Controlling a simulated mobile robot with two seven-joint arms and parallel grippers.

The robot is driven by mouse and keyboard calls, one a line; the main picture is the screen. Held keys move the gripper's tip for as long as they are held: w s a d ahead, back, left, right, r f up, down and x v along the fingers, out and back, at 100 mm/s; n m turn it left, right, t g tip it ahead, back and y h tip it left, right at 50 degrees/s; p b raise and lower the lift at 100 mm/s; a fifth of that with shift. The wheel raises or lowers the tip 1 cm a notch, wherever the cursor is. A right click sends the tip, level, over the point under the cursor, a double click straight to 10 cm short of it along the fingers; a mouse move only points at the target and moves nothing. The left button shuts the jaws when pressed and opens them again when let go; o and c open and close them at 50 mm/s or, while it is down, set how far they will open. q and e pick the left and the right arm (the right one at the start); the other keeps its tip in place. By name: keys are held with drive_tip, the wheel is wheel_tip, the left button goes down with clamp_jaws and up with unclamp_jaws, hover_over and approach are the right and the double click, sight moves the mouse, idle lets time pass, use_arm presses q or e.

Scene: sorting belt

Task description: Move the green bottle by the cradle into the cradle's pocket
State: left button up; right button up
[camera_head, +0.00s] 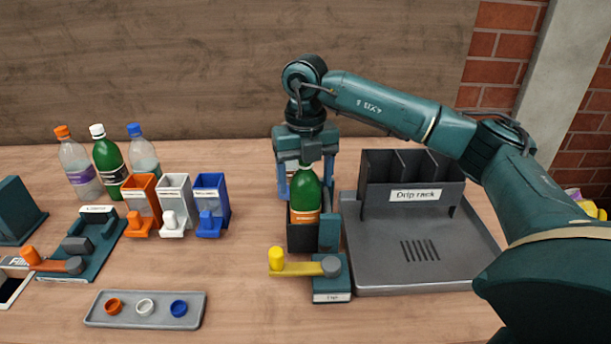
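A green bottle with an orange label (305,196) stands upright in the dark pocket of the cradle (303,238); the pocket's front wall hides its base. My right gripper (305,188) is above the bottle, pointing down. Its blue fingers are spread wide, one on each side of the bottle's upper part; the cap is hidden by the gripper. The cradle's front has a yellow-knobbed lever (298,268) and a small label. My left gripper is not in view.
A grey tray with a drip rack (415,196) stands right of the cradle. Orange, white and blue bins (174,208) stand left, with several bottles (108,165) behind them. A cap tray (190,311) and an orange-knobbed fixture (84,262) lie front left.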

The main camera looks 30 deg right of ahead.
drive_tip(key=o, duration=0.3)
drive_tip(key=shift+r, duration=0.15)
wheel_tip(320, 180, up, 12)
drive_tip(key=shift+r+p, duration=0.2)
drive_tip(key=shift+p, duration=0.35)
drive_tip(key=shift+r, duration=0.3)
